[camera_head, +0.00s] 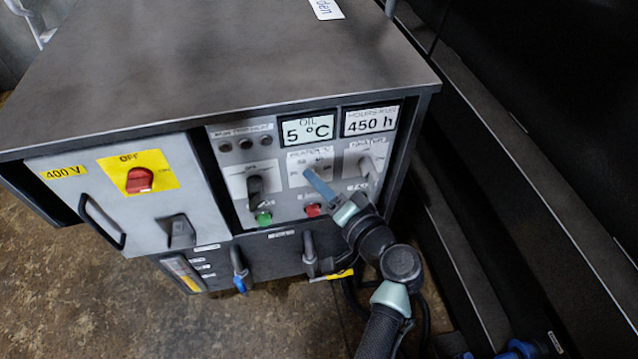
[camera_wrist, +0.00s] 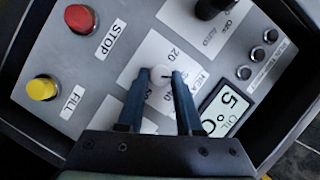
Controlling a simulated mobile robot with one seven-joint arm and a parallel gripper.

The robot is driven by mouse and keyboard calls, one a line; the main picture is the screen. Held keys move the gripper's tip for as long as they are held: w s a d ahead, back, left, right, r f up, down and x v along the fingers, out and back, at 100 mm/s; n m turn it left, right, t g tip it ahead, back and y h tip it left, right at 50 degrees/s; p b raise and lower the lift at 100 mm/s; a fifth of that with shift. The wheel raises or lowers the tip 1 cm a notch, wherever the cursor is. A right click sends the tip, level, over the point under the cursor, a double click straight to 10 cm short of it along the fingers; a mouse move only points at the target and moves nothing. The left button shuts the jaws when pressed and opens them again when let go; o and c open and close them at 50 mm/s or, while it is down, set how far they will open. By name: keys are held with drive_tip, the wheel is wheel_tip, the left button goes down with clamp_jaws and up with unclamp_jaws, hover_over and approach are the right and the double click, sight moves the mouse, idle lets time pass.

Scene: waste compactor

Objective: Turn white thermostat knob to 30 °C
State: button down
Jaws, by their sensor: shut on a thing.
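The white thermostat knob (camera_wrist: 161,75) sits on a white dial plate (camera_wrist: 150,48) in the wrist view. A "20" is readable on the plate; other marks are partly covered by my fingers. My gripper (camera_wrist: 160,79) is shut on the knob, with one blue finger on each side. I cannot tell for sure where the knob points. In the head view, my gripper (camera_head: 310,174) reaches the dial plate (camera_head: 297,178) from the lower right and hides the knob. The oil display (camera_head: 307,129) above it reads 5 °C.
A red STOP button (camera_wrist: 80,18) and a yellow FILL button (camera_wrist: 43,88) are near my gripper. In the head view, a black switch (camera_head: 256,187) and a green button (camera_head: 263,218) lie left of it, and a pale switch (camera_head: 368,166) lies right.

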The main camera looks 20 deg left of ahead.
drive_tip(key=shift+f, duration=0.1)
idle(0.3)
drive_tip(key=c, duration=0.6)
unclamp_jaws()
drive_tip(key=p+v, duration=0.2)
drive_tip(key=v, duration=1.1)
drive_tip(key=shift+p, duration=0.3)
